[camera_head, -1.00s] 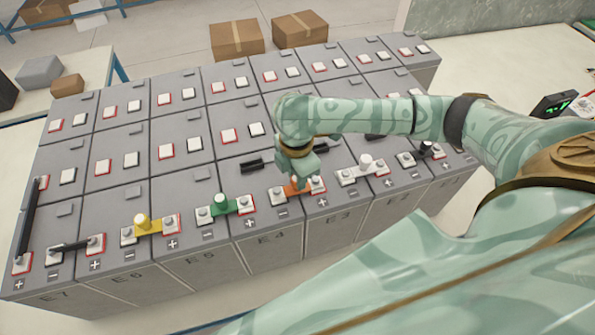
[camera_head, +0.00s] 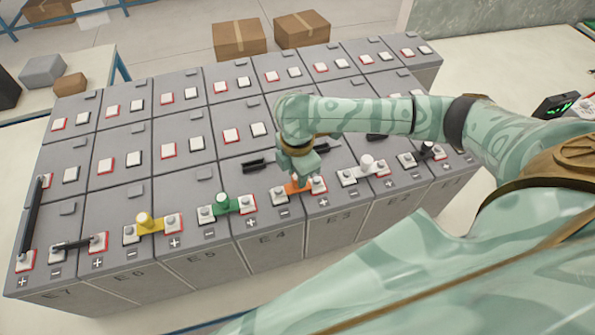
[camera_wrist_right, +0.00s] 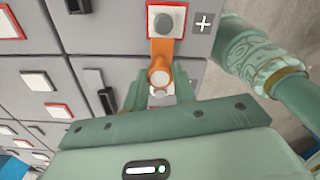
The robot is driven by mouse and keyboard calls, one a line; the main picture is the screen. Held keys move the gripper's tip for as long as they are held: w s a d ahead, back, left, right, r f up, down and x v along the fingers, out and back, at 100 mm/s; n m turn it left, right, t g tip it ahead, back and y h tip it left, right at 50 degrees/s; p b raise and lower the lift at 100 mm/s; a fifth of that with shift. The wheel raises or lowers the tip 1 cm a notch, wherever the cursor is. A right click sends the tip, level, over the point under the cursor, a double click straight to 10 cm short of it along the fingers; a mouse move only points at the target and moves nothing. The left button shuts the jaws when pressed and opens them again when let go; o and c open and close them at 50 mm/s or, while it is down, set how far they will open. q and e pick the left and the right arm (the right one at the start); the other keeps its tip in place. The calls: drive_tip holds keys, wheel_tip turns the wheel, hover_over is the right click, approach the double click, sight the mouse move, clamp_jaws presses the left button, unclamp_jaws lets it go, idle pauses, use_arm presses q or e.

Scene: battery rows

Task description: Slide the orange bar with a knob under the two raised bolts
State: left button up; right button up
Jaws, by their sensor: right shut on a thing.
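In the right wrist view the knob (camera_wrist_right: 160,77) is between the fingers (camera_wrist_right: 158,86). The bar's far end reaches the red-rimmed terminal with a grey bolt (camera_wrist_right: 170,20). I cannot tell whether it is under the bolt head. The other terminal (camera_head: 279,194) is mostly hidden by the fingers in the wrist view. My left gripper is out of view.
A green bar (camera_head: 229,205) and a yellow bar (camera_head: 152,224) with knobs bridge terminals to the left. A white bar (camera_head: 366,171) is to the right. Black handles (camera_head: 254,165) lie close behind my right gripper.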

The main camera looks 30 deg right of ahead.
drive_tip(key=shift+p, duration=0.45)
idle(0.4)
drive_tip(key=shift+f, duration=0.1)
drive_tip(key=o, duration=1.1)
wheel_tip(320, 180, up, 16)
drive_tip(key=p, duration=0.1)
drive_tip(key=shift+p, duration=0.3)
